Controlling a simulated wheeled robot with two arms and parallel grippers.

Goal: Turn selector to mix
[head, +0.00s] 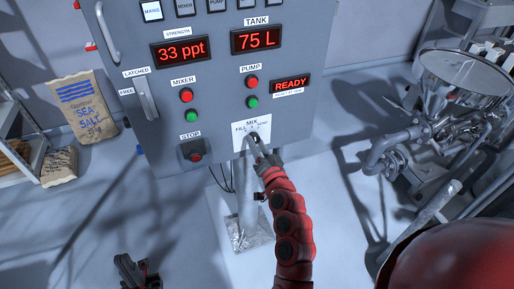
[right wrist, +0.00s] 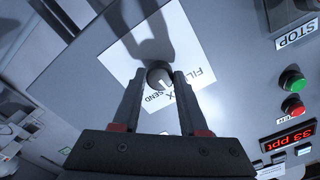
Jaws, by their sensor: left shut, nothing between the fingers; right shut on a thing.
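The selector is a dark round knob on a white plate (head: 240,142) marked FILL, MIX and SEND, low on the grey control panel (head: 215,95). My right gripper (head: 261,148) is at the knob, in front of it. In the right wrist view the right gripper (right wrist: 158,82) has its two fingers closed on the sides of the selector knob (right wrist: 157,74). A small pale mark shows on the knob, but I cannot tell for sure which label it faces. My left gripper (head: 138,270) is shut and empty, low at the left, away from the panel.
The panel has a STOP button (head: 196,157), mixer and pump buttons, and a latch lever (head: 146,98). Displays read 33 ppt, 75 L and READY (head: 290,84). A sea salt bag (head: 84,105) stands left; a metal hopper (head: 465,75) stands right.

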